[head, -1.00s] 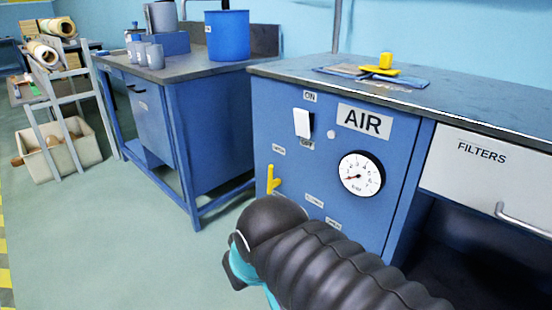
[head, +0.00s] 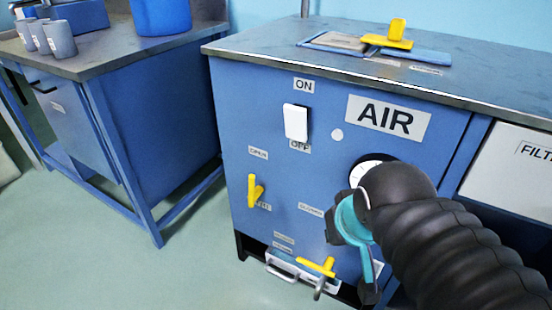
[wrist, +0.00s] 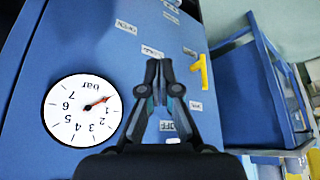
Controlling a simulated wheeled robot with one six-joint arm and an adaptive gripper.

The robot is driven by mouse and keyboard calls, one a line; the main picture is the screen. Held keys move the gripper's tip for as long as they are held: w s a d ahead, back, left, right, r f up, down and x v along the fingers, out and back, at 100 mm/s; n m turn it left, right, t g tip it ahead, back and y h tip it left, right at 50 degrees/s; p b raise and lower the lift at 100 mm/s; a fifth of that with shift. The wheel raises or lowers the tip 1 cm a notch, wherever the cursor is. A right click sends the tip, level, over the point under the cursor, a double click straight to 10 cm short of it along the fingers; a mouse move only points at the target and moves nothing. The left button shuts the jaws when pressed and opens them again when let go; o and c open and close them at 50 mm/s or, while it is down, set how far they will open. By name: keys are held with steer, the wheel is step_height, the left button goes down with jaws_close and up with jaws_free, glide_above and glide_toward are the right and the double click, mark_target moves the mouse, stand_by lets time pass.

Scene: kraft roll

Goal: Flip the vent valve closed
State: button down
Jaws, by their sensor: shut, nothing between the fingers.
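A yellow lever (head: 255,188) stands nearly upright at the left of the blue AIR panel (head: 228,130). An OPEN label (head: 258,153) is above it and a small, partly hidden label is behind it. The lever also shows in the wrist view (wrist: 201,72), right of my gripper (wrist: 160,66), whose fingertips are together, empty and apart from it. A second yellow handle (head: 318,267) lies roughly level low on the panel, by a metal spout. The small labels do not let me tell which is the vent valve. In the head view my arm hides part of the panel.
A white switch (head: 296,122) sits between ON and OFF labels. A pressure gauge (wrist: 82,110) reads near 1 bar; my arm covers most of it in the head view. A blue bench (head: 120,120) stands left, with clear floor (head: 195,260) between.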

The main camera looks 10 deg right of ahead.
steer(key=shift+w, duration=0.15)
steer(key=w+a+n+g, duration=0.3)
steer(key=w+a+n, duration=0.3)
steer(key=w+a, duration=0.4)
steer(key=w+a+n+g+h+p, duration=0.1)
steer(key=w+a+n+g, duration=0.2)
steer(key=w, duration=1.7)
steer(key=a+n, duration=0.3)
steer(key=a, duration=0.4)
steer(key=shift+w+a+r+n+h, duration=0.25)
steer(key=shift+w+r+n+h, duration=0.05)
steer(key=shift+r, duration=0.1)
